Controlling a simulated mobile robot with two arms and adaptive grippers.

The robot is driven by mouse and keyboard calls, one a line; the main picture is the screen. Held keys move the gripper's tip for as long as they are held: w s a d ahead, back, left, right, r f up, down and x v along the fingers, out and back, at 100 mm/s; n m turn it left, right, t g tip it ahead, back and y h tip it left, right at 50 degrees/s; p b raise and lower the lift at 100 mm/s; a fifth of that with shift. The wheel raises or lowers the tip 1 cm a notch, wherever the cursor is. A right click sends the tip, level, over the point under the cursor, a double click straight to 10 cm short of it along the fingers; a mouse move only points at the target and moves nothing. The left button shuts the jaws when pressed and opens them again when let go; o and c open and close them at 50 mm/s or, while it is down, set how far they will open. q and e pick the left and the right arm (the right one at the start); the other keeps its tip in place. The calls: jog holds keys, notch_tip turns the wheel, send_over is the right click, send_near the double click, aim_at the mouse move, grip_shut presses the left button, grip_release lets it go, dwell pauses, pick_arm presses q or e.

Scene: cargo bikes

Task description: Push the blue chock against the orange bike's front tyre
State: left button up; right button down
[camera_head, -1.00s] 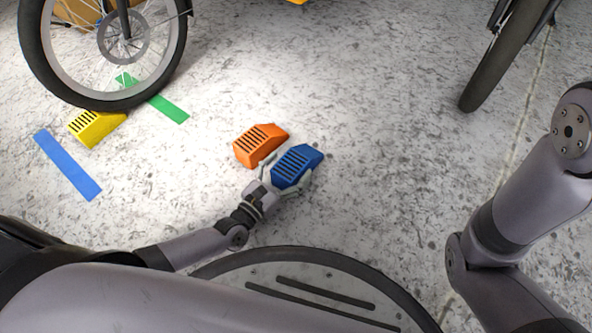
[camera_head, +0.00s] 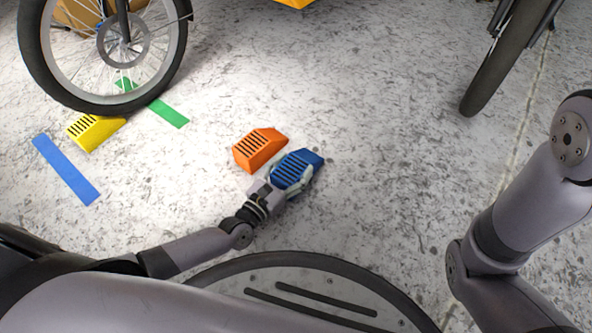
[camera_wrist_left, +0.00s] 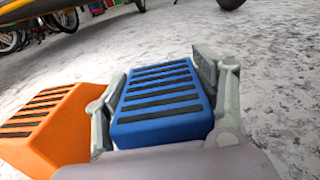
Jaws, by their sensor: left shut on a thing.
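The blue chock (camera_head: 297,165) lies on the floor in front of my base, with black ribs on its sloped face. My left gripper (camera_head: 291,180) is shut on it; in the left wrist view the blue chock (camera_wrist_left: 163,102) sits between the two grey fingers (camera_wrist_left: 163,88). A front tyre (camera_head: 104,104) with a spoked wheel stands at the upper left; the bike's frame is mostly out of view, with only a bit of orange-yellow bodywork (camera_head: 295,3) at the top edge. My right gripper is not in view; only its arm shows at the right.
An orange chock (camera_head: 260,149) lies right beside the blue one, to its left. A yellow chock (camera_head: 95,130) sits against the left tyre. Blue tape (camera_head: 66,170) and green tape (camera_head: 168,112) mark the floor. Another tyre (camera_head: 497,70) stands upper right.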

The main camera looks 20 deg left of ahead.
pick_arm(q)
jog(key=c, duration=0.7)
jog(key=shift+r, duration=0.1)
jog(key=shift+r, duration=0.15)
